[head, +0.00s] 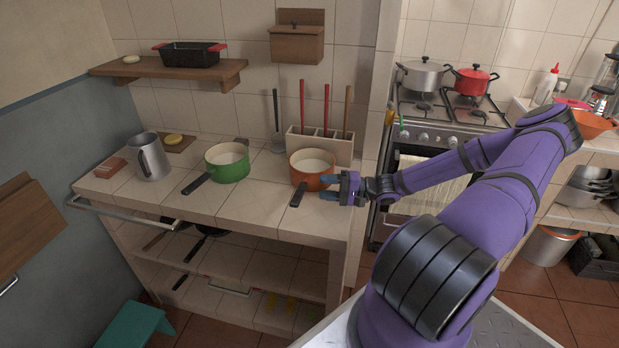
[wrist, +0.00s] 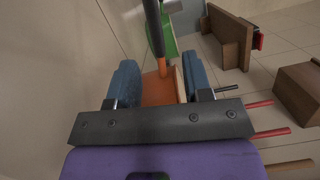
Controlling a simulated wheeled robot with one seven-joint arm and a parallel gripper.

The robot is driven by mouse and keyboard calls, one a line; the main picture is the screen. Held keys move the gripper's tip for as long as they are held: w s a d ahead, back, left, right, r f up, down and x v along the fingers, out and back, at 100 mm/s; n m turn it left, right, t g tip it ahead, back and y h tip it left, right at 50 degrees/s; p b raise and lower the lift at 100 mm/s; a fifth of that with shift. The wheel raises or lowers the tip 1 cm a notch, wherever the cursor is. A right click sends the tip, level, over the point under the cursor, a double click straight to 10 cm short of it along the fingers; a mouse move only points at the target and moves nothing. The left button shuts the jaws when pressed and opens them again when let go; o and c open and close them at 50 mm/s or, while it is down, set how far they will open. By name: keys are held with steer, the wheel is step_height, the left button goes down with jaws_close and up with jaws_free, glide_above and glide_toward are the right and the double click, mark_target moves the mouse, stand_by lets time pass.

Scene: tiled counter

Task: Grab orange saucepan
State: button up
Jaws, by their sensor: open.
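The orange saucepan (head: 314,180) stands upright on the tiled counter, with a pale inside and a dark handle (head: 298,194) pointing to the front left. My gripper (head: 328,189) is open at the pan's front right side, close to its wall. In the wrist view, the orange pan (wrist: 158,90) shows between the two blue fingers of my gripper (wrist: 160,88), with its dark handle (wrist: 153,28) reaching up the picture. I cannot tell whether the fingers touch it.
A green saucepan (head: 227,163) stands to the left on the counter, and a metal pitcher (head: 150,158) is farther left. A utensil holder (head: 318,146) with several upright handles is close behind the orange pan. The counter's front edge is near my gripper.

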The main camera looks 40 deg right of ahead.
mark_target(303, 185)
steer(key=shift+x, duration=3.5)
steer(key=shift+w+d+f, duration=0.1)
steer(key=shift+f, duration=0.1)
jaws_close()
